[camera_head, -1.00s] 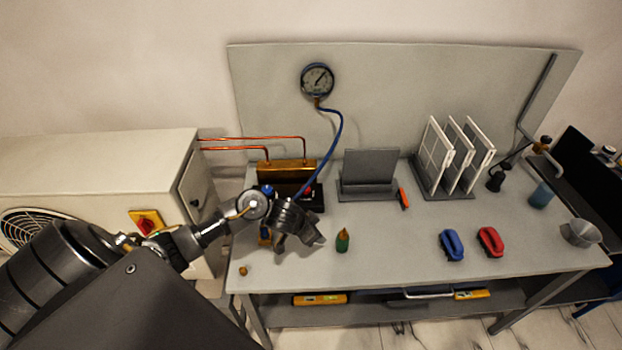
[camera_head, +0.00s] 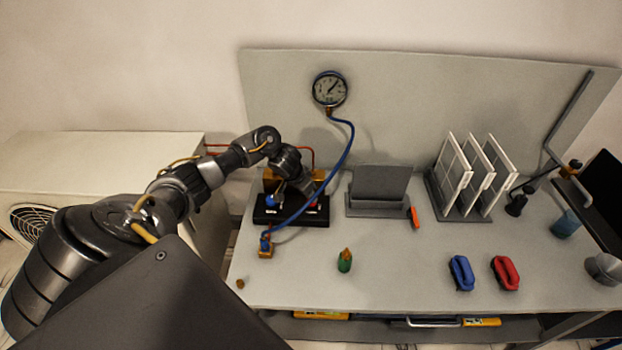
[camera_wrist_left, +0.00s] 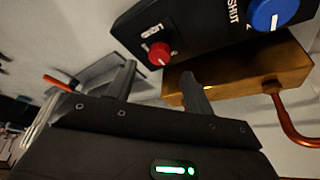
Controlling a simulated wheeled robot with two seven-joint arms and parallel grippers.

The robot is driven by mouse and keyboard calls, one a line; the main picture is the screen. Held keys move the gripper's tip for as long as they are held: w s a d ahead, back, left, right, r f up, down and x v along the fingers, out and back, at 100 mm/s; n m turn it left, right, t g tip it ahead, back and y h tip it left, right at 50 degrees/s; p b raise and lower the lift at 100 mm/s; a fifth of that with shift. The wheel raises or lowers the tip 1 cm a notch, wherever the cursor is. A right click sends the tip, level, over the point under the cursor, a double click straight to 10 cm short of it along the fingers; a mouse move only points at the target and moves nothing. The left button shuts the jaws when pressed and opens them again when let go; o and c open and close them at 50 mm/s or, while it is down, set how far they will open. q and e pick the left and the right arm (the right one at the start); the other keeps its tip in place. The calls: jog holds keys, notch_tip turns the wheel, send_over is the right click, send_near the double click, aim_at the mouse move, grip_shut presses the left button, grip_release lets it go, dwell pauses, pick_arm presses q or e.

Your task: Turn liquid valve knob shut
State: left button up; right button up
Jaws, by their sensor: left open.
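A black valve block (camera_head: 290,218) with a brass block behind it sits at the bench's left back. It carries a blue knob (camera_head: 271,201) and a red knob (camera_head: 311,201). In the left wrist view the blue knob (camera_wrist_left: 272,14) has a white pointer line and "SHUT" lettering beside it. My right gripper is out of view.
A blue hose (camera_head: 346,160) runs from the gauge (camera_head: 329,89) down across the block's front to a fitting (camera_head: 265,246). Copper pipes enter behind. A grey stand (camera_head: 379,185) and an orange-handled tool (camera_head: 414,217) are to the right. The front middle bench is mostly clear.

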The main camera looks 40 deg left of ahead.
aim_at(310, 201)
pick_arm(q)
jog(key=x, duration=0.4)
jog(key=shift+d, duration=0.1)
jog(key=shift+w+f, duration=0.25)
jog(key=shift+f, duration=0.35)
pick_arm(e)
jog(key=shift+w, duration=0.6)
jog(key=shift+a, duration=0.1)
pick_arm(q)
jog(key=shift+c, duration=0.5)
jog(key=c, duration=0.9)
jog(key=shift+o, duration=0.2)
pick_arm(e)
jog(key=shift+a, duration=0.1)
